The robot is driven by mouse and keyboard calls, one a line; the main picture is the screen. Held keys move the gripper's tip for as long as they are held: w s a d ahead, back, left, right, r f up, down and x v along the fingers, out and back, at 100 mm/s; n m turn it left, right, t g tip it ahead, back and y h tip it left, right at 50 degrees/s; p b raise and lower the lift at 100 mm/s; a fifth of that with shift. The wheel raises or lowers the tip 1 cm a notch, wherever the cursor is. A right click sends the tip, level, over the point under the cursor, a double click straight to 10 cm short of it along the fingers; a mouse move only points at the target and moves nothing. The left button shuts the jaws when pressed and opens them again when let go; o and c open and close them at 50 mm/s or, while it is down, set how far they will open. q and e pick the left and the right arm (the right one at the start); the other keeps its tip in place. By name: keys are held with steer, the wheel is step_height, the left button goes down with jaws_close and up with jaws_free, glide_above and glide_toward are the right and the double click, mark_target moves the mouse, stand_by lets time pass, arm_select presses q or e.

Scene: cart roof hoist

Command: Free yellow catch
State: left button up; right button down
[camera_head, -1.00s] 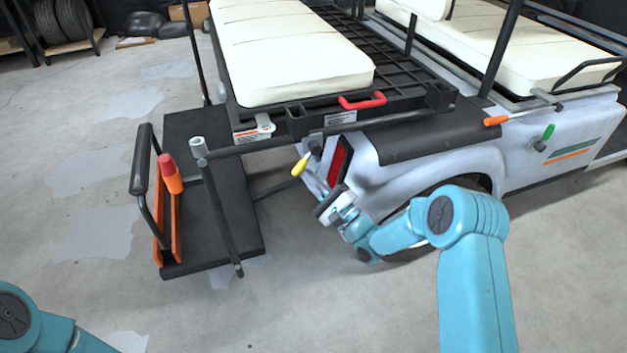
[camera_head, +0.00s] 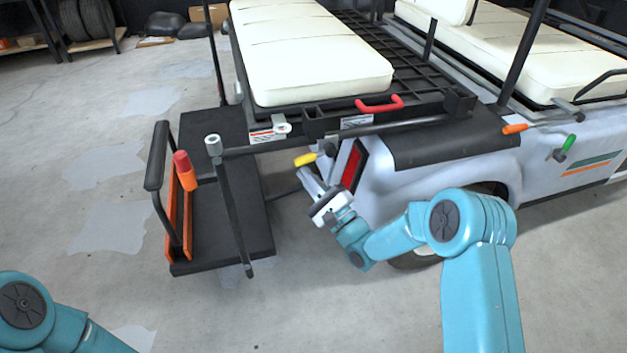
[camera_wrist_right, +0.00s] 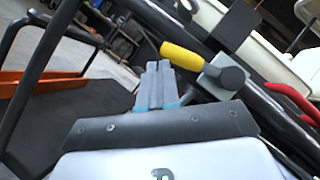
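The yellow catch (camera_head: 305,160) is on a dark bracket at the cart's rear corner, beside the red tail light. Its yellow grip points left and lies nearly level. In the right wrist view the yellow catch (camera_wrist_right: 190,57) reaches left from a grey block on a dark bar. My right gripper (camera_head: 304,172) is just below the grip. In the wrist view the right gripper (camera_wrist_right: 158,68) has its fingers together, with nothing seen between them. The tips are close to the grip's end; I cannot tell if they touch. My left gripper is out of view; only its arm shows.
A red handle (camera_head: 379,104) is on the rack edge above right. An orange-handled lever (camera_head: 515,129) and a green-handled one (camera_head: 569,143) are farther right. A black step platform (camera_head: 225,225) with an orange-red handle (camera_head: 184,168) stands left. The floor in front is clear.

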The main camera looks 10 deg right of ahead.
steer(key=shift+a+r, duration=0.25)
stand_by(0.3)
steer(key=p+v, duration=0.3)
steer(key=v, duration=1.3)
steer(key=a+r+g, duration=0.1)
steer(key=a, duration=0.4)
steer(key=s+a+f+n+g+h, duration=0.3)
steer(key=f+n+g+h, duration=0.3)
steer(key=f, duration=0.6)
steer(key=s+d+f+n+g, duration=0.1)
steer(key=s+f+n+g, duration=0.45)
steer(key=s, duration=0.35)
steer(key=s+f+n+g, duration=0.4)
steer(key=s+n+g, duration=0.25)
steer(key=s, duration=0.35)
arm_select(q)
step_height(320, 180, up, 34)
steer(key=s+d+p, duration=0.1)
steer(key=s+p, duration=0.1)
steer(key=p, duration=2.9)
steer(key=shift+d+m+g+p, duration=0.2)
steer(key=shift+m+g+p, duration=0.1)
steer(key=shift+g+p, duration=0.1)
arm_select(e)
step_height(320, 180, up, 31)
steer(key=shift+s+a+h, duration=0.15)
steer(key=shift+a+h, duration=0.15)
steer(key=shift+a, duration=0.1)
